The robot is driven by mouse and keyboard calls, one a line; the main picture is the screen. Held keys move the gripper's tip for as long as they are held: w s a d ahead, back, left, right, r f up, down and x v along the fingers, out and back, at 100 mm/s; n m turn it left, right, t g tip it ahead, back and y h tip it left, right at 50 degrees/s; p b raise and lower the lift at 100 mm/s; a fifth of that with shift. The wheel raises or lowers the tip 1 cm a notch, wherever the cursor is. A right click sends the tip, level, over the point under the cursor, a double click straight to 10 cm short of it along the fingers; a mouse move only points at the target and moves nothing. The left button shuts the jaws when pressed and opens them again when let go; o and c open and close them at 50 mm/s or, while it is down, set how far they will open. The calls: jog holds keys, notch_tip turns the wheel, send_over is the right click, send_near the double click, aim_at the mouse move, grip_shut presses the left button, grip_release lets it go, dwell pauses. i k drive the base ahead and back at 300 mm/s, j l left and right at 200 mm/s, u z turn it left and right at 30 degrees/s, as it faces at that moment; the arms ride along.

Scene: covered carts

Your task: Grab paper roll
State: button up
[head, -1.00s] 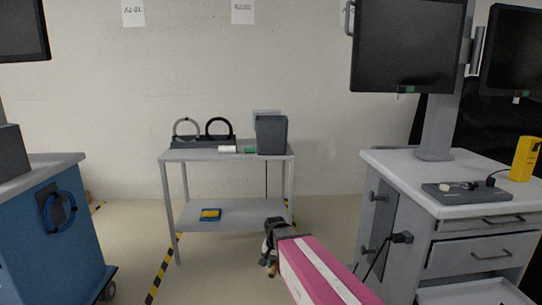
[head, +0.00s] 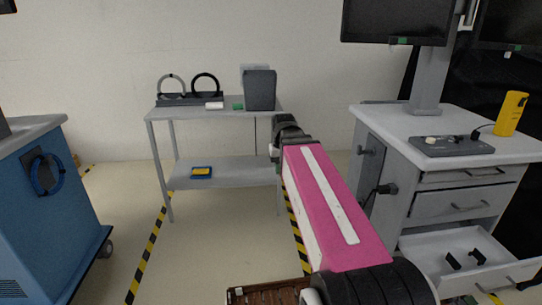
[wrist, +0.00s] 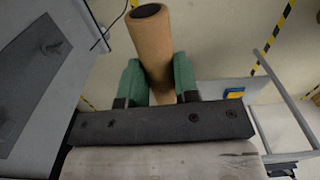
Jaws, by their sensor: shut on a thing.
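The paper roll (wrist: 152,45) is a brown cylinder with a dark round end. In the wrist view it sits upright in the picture, tilted slightly, between the two green fingers. My gripper (wrist: 158,80) is shut on it, one finger touching each side. In the head view my gripper (head: 275,152) is at the end of the pink arm, in front of the grey two-shelf cart's right side. The roll is mostly hidden there by the arm and wrist.
The grey cart (head: 230,178) holds two rings, a white cylinder (head: 214,105) and a dark bin (head: 260,90) on top, and a blue-yellow box (head: 202,172) below.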

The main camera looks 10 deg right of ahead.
aim_at(209, 106)
jog(key=i+j+z, duration=0.25)
jog(key=i+j, duration=0.25)
jog(key=j, duration=0.15)
jog(key=i+j+z, duration=0.15)
jog(key=j, duration=0.2)
jog(key=i+j+z, duration=0.1)
jog(key=i+j, duration=0.2)
jog(key=j, duration=0.05)
